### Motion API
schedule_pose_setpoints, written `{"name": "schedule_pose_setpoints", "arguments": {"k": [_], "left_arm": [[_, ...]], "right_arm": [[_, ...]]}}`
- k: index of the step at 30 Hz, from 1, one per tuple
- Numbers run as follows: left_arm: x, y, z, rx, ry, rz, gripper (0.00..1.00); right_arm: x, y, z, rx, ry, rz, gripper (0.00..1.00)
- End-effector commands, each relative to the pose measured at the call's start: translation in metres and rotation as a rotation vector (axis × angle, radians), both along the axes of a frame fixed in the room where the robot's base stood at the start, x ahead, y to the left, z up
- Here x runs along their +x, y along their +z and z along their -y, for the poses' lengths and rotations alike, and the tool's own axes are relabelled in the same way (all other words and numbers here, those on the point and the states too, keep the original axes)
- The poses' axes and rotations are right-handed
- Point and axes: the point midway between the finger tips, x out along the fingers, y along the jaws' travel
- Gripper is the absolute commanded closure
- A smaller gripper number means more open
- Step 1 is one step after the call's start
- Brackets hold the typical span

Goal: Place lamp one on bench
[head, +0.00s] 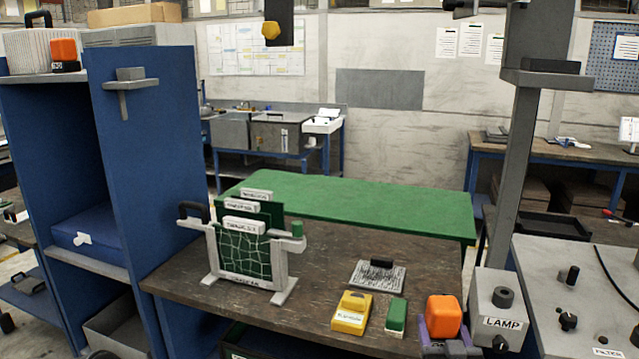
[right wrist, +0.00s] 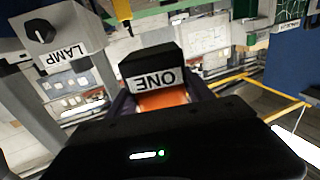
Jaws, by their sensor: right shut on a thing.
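Lamp one (head: 443,313) is an orange block at the lower right of the head view. In the right wrist view its black end (right wrist: 152,70) bears the label ONE, with orange behind it. My right gripper (head: 442,334) is shut on it, the purple-grey fingers on either side of the orange part. In the head view the lamp shows at the right edge of the brown bench top (head: 330,285); I cannot tell whether it touches the bench. My left gripper is not in view.
A yellow box (head: 351,312), a green block (head: 397,315), a grey pad (head: 377,275) and a rack of green boards (head: 245,245) occupy the brown top. A grey LAMP box (head: 495,312) stands right of the lamp. A green-topped table (head: 370,205) lies behind. Another orange lamp (head: 63,50) sits top left.

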Motion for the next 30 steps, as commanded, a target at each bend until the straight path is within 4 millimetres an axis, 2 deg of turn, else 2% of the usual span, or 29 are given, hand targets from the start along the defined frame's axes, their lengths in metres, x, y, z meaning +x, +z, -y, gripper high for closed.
{"name": "schedule_pose_setpoints", "arguments": {"k": [1,3,6,9,13,30], "left_arm": [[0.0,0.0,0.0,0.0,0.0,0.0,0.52],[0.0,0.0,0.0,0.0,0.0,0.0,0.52],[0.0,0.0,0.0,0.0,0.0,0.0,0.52],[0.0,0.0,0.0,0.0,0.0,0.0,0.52],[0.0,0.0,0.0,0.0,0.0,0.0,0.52],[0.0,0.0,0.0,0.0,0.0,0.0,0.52]], "right_arm": [[-0.003,-0.02,-0.014,0.007,0.026,-0.006,0.93],[-0.006,-0.038,-0.028,0.004,0.049,-0.002,0.93],[-0.009,-0.055,-0.042,0.002,0.071,0.001,0.93],[-0.01,-0.064,-0.05,0.0,0.083,0.004,0.93],[-0.01,-0.067,-0.055,-0.002,0.092,0.006,0.93],[-0.01,-0.066,-0.054,-0.002,0.09,0.005,0.93]]}}
